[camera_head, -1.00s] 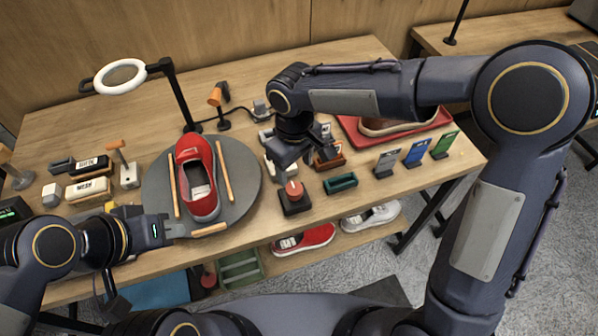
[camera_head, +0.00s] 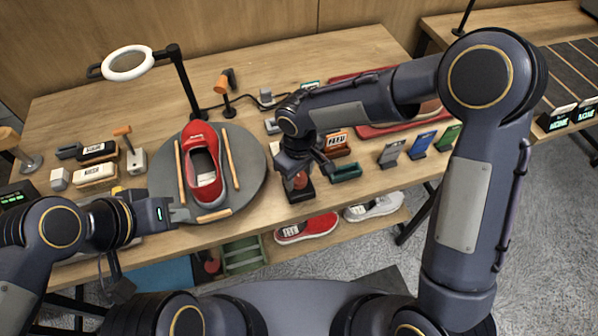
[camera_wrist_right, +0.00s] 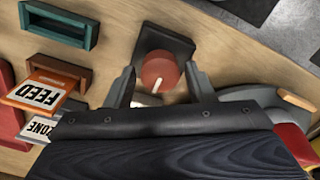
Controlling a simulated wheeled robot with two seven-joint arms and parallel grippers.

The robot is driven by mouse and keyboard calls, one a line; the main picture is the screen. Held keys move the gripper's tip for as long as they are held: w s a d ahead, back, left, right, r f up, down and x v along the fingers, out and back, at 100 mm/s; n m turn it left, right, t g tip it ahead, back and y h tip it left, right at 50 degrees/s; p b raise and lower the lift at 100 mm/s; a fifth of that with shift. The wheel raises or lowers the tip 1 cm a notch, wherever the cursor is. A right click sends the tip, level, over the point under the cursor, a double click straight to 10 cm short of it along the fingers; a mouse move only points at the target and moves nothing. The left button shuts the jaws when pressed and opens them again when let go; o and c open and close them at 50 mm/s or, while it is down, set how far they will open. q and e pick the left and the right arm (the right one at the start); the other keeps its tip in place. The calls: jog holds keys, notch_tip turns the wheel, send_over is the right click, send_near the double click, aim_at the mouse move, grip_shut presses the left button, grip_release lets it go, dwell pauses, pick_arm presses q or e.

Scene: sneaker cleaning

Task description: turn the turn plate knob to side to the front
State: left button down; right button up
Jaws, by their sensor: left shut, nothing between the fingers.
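The red round knob (camera_head: 297,182) sits on a dark box (camera_head: 303,195) right of the turn plate. In the right wrist view the knob (camera_wrist_right: 159,71) shows a white mark pointing toward the bottom of the picture. My right gripper (camera_wrist_right: 161,84) is open, its fingers at either side of the knob with gaps showing. In the head view, the right gripper (camera_head: 300,170) partly hides the knob. The grey round turn plate (camera_head: 249,172) bears a red sneaker (camera_head: 203,170) between wooden bars. My left gripper (camera_head: 183,213) is shut and empty at the plate's front-left edge.
A green tray (camera_head: 345,173) and an orange-brown holder (camera_head: 338,146) stand right of the knob box. Colored cards (camera_head: 418,147) stand further right. A ring lamp (camera_head: 129,63) stands behind the plate. Brushes and blocks (camera_head: 97,172) fill the table's left side.

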jog(key=c, duration=0.7)
jog(key=m+b, duration=0.3)
jog(key=shift+f, duration=0.15)
jog(key=m+b, duration=0.2)
jog(key=m, duration=0.2)
jog(key=m+b, duration=0.1)
jog(key=m, duration=0.1)
jog(key=shift+m, duration=0.3)
jog(key=m, duration=0.2)
jog(key=shift+m+b, duration=0.35)
jog(key=shift+m, duration=0.05)
jog(key=m, duration=0.5)
jog(key=shift+r, duration=0.2)
jog(key=shift+m, duration=0.3)
